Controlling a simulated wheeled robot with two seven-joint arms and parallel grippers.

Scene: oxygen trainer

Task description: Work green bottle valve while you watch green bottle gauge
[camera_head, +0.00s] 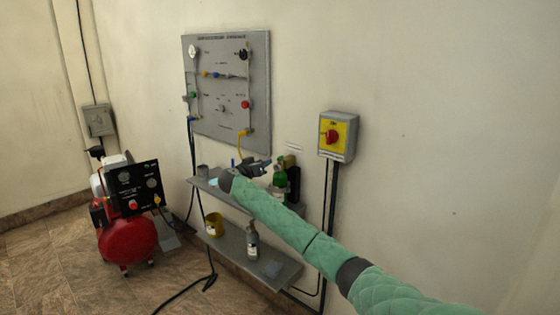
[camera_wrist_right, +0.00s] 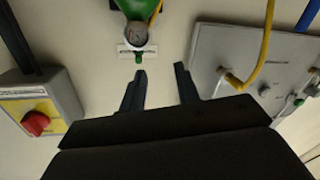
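The green bottle (camera_head: 280,181) stands on the upper wall shelf, partly hidden by my right gripper and arm. In the right wrist view the green bottle (camera_wrist_right: 141,8) shows at the top edge, with a round grey fitting (camera_wrist_right: 135,34) that may be its gauge; no reading can be made out. A small green knob (camera_wrist_right: 139,58), which looks like the valve, lies just beyond the fingertips. My right gripper (camera_wrist_right: 161,70) is open and empty, its fingers apart from the knob; it also shows in the head view (camera_head: 266,165). My left gripper is not in view.
A grey wall panel (camera_head: 212,105) with gauges and hoses hangs above the shelf. A yellow switch box (camera_head: 337,136) with a red knob is to the right. A lower shelf (camera_head: 228,245) holds a yellow pot and a grey bottle. A red compressor (camera_head: 126,238) stands on the floor.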

